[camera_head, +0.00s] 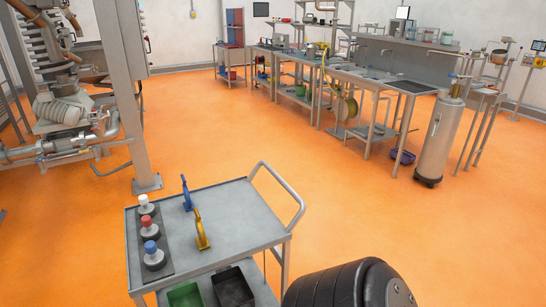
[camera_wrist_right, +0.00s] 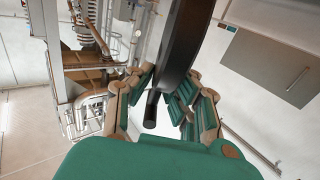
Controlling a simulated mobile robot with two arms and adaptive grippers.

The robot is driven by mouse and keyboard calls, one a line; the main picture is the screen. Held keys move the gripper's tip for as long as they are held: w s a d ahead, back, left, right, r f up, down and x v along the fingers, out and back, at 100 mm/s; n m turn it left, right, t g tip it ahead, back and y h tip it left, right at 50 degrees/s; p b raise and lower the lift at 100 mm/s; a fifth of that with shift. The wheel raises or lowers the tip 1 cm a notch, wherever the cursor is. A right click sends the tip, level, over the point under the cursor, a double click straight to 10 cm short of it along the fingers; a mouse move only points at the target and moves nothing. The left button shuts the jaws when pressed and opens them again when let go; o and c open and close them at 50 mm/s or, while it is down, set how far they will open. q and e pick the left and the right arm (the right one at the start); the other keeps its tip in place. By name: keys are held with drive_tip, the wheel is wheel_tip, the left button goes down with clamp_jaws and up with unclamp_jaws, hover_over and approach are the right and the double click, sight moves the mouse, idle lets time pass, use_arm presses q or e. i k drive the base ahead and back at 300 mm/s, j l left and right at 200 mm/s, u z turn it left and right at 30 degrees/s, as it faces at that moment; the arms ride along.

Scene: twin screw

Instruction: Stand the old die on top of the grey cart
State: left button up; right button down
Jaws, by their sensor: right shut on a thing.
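The grey cart (camera_head: 240,215) stands at the front of the head view, with a bare middle and right side on its top. Three round grey pieces with coloured tops stand on a dark strip at its left: one white-topped (camera_head: 146,204), one red-topped (camera_head: 149,229), one blue-topped (camera_head: 154,257). My right gripper (camera_wrist_right: 165,95) shows in the right wrist view, its green-padded fingers shut on a long dark piece (camera_wrist_right: 178,55). I cannot tell whether this piece is the old die. The head view shows neither gripper.
A blue tool (camera_head: 186,194) and a yellow tool (camera_head: 201,230) stand upright on the cart top. Green (camera_head: 186,296) and black (camera_head: 232,288) bins sit below. The cart's handle (camera_head: 285,190) rises at its right. Orange floor is clear between cart and workbenches (camera_head: 345,75).

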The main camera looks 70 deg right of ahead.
sight(241, 210)
drive_tip(key=i+l+z, duration=0.15)
drive_tip(key=z, duration=0.3)
drive_tip(key=i+l+z, duration=0.2)
drive_tip(key=z, duration=0.3)
drive_tip(key=i+l+z, duration=0.25)
drive_tip(key=z, duration=0.2)
drive_tip(key=i, duration=0.2)
